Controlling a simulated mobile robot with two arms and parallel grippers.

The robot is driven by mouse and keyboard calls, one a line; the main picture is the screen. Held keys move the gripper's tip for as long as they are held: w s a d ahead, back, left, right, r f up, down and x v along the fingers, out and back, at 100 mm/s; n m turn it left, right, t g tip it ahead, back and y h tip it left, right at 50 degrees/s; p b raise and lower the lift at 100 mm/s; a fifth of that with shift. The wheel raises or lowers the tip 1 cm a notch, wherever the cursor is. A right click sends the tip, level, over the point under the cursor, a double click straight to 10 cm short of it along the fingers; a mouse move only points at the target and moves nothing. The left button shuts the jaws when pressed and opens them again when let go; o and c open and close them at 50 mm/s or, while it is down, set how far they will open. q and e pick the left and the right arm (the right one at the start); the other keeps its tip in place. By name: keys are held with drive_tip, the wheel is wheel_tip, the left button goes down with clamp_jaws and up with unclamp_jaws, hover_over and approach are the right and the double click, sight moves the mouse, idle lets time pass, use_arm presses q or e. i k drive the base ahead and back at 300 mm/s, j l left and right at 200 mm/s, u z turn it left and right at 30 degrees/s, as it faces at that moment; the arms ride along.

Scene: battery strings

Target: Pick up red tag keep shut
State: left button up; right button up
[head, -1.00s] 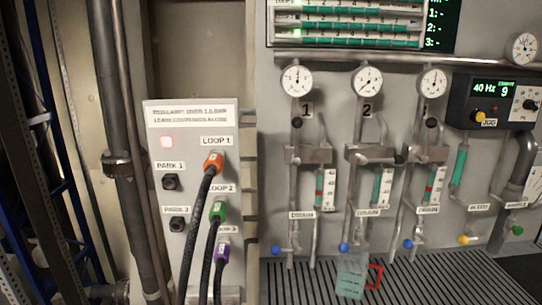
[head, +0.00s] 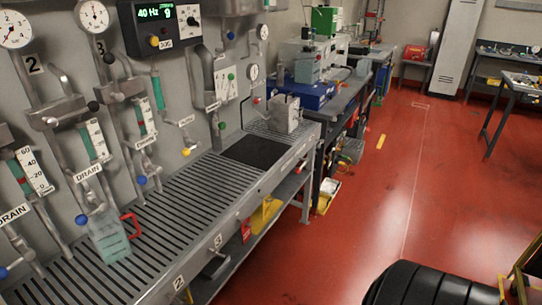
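No tag with readable "keep shut" words shows in the head view. A small red item (head: 246,231) shows below the front edge of the slatted bench, left of a yellow item; it is too small to tell whether it is a tag. Neither of my grippers is in view.
The slatted bench (head: 190,203) runs along the wall, with a clear green jug (head: 108,238) with a red handle on it. Valves and gauges (head: 93,16) line the wall. The red floor (head: 385,190) is open to the right. A black ribbed object (head: 430,285) stands at the bottom right.

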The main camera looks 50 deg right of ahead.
sight(246, 231)
drive_tip(key=z, duration=1.3)
